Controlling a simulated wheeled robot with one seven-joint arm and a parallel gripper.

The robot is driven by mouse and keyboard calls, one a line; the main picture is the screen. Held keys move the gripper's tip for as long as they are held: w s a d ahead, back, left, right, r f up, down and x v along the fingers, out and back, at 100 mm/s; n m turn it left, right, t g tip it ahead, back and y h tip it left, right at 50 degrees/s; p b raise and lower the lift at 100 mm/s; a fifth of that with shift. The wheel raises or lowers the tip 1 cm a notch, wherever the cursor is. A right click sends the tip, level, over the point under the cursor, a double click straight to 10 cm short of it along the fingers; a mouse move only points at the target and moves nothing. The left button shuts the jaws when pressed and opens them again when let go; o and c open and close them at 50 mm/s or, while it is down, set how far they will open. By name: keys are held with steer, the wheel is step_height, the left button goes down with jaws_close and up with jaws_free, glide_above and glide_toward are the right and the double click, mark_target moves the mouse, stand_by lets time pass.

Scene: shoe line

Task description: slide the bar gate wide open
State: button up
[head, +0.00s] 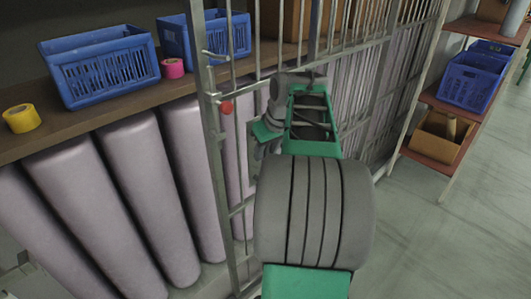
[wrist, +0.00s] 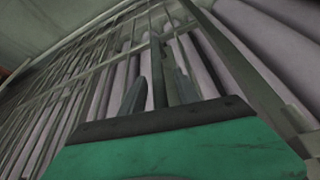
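The bar gate (head: 208,100) is a frame of thin grey upright bars with cross rails. In the head view its left edge post stands near the middle, and its bars run back to the right. A red knob (head: 226,107) sits beside that post. My gripper (head: 258,139) is at the bars right of the knob, partly hidden by my arm. In the wrist view my gripper's two dark fingers (wrist: 159,85) stand apart, with a dark upright bar (wrist: 157,55) showing between them. Whether the fingers touch the bar is unclear.
Left of the gate's post, a brown shelf (head: 130,97) holds blue baskets (head: 105,75), yellow tape (head: 21,118) and pink tape (head: 173,68). Pale rolls (head: 150,190) lean below it. A rack (head: 428,165) with bins stands at right. Floor (head: 450,240) at lower right is clear.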

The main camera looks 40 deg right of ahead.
steer(key=shift+w+d+f, duration=0.1)
steer(key=shift+w+f, duration=0.1)
steer(key=shift+f, duration=0.25)
jaws_close()
stand_by(1.1)
